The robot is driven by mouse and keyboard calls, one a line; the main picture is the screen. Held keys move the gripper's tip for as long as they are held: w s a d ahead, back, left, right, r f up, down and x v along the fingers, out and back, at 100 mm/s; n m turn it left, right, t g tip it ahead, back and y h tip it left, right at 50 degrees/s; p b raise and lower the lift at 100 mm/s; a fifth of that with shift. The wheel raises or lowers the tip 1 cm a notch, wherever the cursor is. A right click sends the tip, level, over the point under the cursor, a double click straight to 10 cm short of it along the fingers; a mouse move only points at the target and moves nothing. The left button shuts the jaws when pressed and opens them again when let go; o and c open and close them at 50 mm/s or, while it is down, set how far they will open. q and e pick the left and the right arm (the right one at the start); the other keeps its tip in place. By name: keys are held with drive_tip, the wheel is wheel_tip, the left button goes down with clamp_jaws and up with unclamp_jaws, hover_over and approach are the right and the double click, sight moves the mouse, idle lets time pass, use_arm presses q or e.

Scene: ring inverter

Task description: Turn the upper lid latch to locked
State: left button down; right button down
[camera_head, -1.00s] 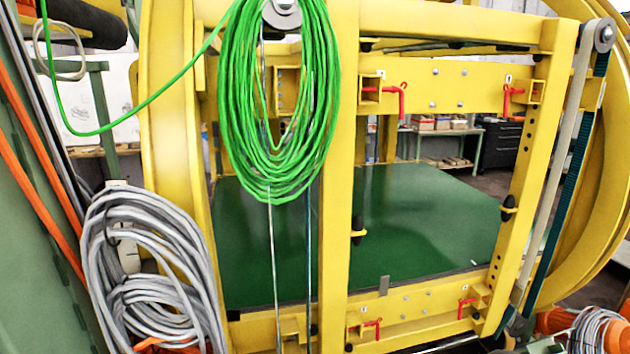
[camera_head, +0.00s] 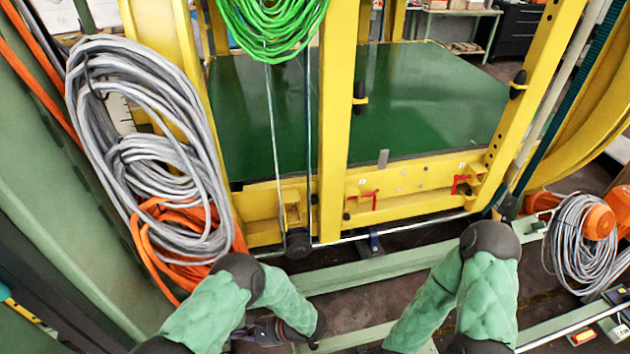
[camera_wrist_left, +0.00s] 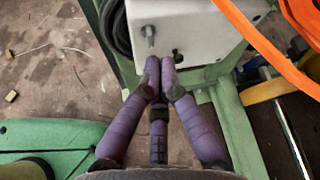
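A pale grey box (camera_wrist_left: 185,35) is at the top of the left wrist view. On its face sit a small upper latch (camera_wrist_left: 149,35) and a small dark lower knob or latch (camera_wrist_left: 177,55). I cannot tell whether the upper one is locked. My left gripper (camera_wrist_left: 160,66) has purple fingers with their tips together just below and in front of these fittings. I see nothing between the tips, and cannot tell whether they touch the box. In the head view my left gripper (camera_head: 268,332) is small, dark and partly hidden by my arm. My right gripper is not in view.
A yellow frame (camera_head: 335,130) with red handles (camera_head: 365,198) stands ahead around a green platform (camera_head: 420,105). Grey cable coils (camera_head: 150,150) and orange cable (camera_head: 175,240) hang left. In the wrist view, orange straps (camera_wrist_left: 262,45) and a green frame (camera_wrist_left: 235,125) lie close to the gripper.

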use_arm(q)
drive_tip(key=shift+s+a, duration=0.25)
drive_tip(key=shift+a, duration=0.65)
drive_tip(key=shift+s+a, duration=0.2)
drive_tip(key=shift+a, duration=0.75)
drive_tip(key=shift+s+a, duration=0.25)
drive_tip(key=shift+a, duration=0.65)
drive_tip(key=shift+f, duration=0.15)
drive_tip(key=shift+s+d+f, duration=0.15)
drive_tip(key=shift+s+f, duration=0.05)
drive_tip(key=shift+s, duration=0.35)
drive_tip(key=shift+s+d+f, duration=0.1)
drive_tip(key=shift+s+f, duration=0.25)
drive_tip(key=shift+s+r, duration=0.1)
drive_tip(key=w+d, duration=0.1)
drive_tip(key=d, duration=0.5)
drive_tip(key=shift+r, duration=0.15)
